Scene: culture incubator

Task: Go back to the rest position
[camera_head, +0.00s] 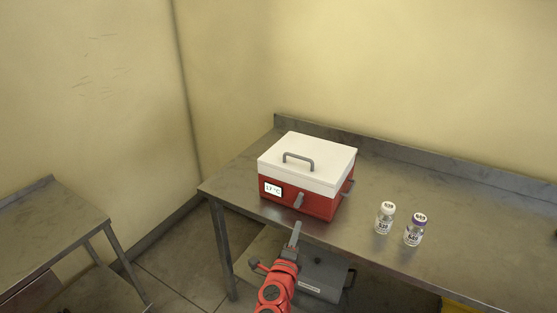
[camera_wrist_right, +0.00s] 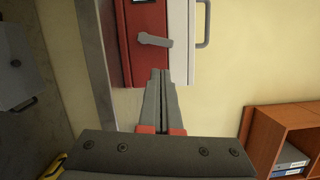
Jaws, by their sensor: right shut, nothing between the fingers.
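The incubator is a red box (camera_head: 317,203) with a closed white lid (camera_head: 308,157), a grey lid handle and a small display reading about 17 °C. It stands on the metal table (camera_head: 375,257). My right gripper (camera_head: 296,228) is in front of the table edge, below and in front of the box's grey front latch (camera_head: 298,200). In the right wrist view its fingers (camera_wrist_right: 161,74) are shut together and empty, pointing at the box near the latch (camera_wrist_right: 155,40). I cannot tell there whether they touch it. My left gripper is not in view.
Two labelled vials stand right of the box: one with a white cap (camera_head: 385,218), one with a purple cap (camera_head: 415,230). A grey case (camera_head: 322,276) sits under the table. Another metal table (camera_head: 45,222) is at left. A wooden shelf (camera_wrist_right: 280,135) shows in the wrist view.

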